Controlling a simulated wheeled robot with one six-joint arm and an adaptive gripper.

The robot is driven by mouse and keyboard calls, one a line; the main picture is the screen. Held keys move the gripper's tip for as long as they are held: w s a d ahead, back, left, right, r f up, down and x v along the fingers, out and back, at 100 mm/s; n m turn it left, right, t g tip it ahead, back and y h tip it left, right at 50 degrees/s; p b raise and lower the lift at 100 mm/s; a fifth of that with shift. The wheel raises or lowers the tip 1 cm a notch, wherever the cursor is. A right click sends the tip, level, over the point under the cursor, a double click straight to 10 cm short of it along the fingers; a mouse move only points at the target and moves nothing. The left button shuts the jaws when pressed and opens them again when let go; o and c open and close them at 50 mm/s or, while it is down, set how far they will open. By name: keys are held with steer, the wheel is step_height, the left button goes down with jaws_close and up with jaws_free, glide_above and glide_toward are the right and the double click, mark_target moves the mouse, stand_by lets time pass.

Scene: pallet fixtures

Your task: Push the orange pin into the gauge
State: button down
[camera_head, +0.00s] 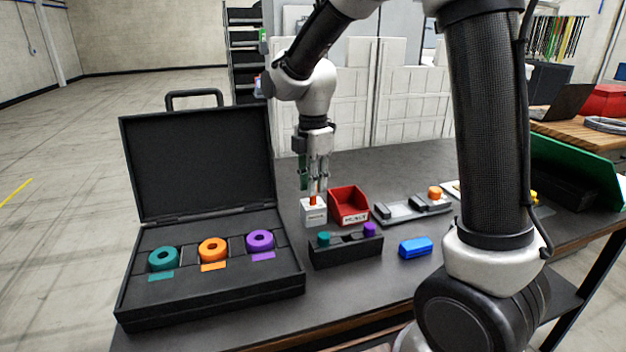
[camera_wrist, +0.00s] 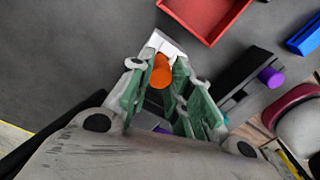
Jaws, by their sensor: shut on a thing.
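My gripper (camera_head: 317,187) points down and is shut on the orange pin (camera_head: 312,200). In the wrist view the orange pin (camera_wrist: 160,72) shows between the green finger pads. A small white block (camera_head: 313,213) with a label, which may be the gauge, stands directly under the pin. The block also shows in the wrist view (camera_wrist: 167,44), just beyond the pin's end. The pin's lower end meets the block's top in the picture. I cannot tell how deep it sits, as the contact is partly hidden.
A black rack (camera_head: 345,258) in front holds a teal pin and a purple pin. A red bin (camera_head: 348,203) stands close right of the block. An open black case (camera_head: 137,314) with teal, orange and purple rings lies left. A blue block (camera_head: 415,247) and grey fixture (camera_head: 398,212) are right.

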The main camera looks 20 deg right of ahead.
steer(key=c, duration=0.8)
jaws_free()
steer(key=shift+r, duration=4.5)
jaws_close()
